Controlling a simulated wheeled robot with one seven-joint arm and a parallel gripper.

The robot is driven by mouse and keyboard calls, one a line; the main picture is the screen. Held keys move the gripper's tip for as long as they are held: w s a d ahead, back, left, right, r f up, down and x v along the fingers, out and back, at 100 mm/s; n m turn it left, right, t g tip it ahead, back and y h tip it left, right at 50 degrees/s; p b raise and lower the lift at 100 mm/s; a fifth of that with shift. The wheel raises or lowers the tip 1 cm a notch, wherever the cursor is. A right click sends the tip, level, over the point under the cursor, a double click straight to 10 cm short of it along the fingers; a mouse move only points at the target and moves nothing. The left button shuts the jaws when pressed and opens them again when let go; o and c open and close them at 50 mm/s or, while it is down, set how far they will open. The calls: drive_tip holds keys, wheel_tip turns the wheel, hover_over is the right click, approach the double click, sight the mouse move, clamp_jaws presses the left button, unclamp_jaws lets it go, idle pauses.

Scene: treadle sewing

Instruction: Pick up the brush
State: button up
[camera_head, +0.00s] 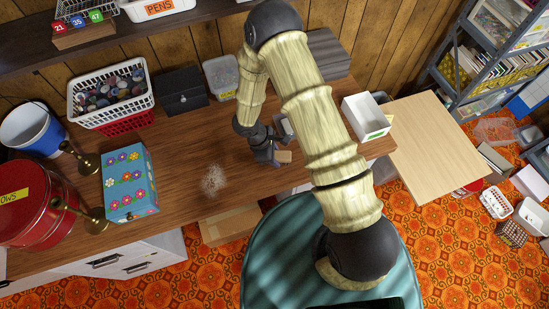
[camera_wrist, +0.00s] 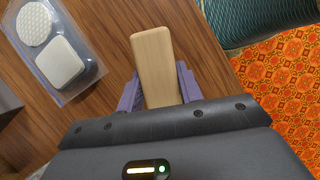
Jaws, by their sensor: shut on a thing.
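The brush shows as a light wooden block (camera_wrist: 154,58) in the wrist view, its smooth top towards the camera; any bristles are hidden. My gripper (camera_wrist: 158,88) has its two purple fingers against the long sides of the block. In the head view my gripper (camera_head: 268,153) is low over the brown wooden counter (camera_head: 180,152), right of the middle, with the brush (camera_head: 284,157) at its fingers. I cannot tell whether the brush touches the counter.
A patch of pale bits (camera_head: 213,181) lies on the counter left of my gripper. A clear tub (camera_wrist: 62,50) with white pieces stands close to the brush. A flowered box (camera_head: 129,182), brass candlesticks (camera_head: 92,217) and a white box (camera_head: 366,117) stand farther off.

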wheel_tip(320, 180, up, 8)
drive_tip(key=shift+f+b, duration=0.1)
drive_tip(key=shift+b, duration=0.3)
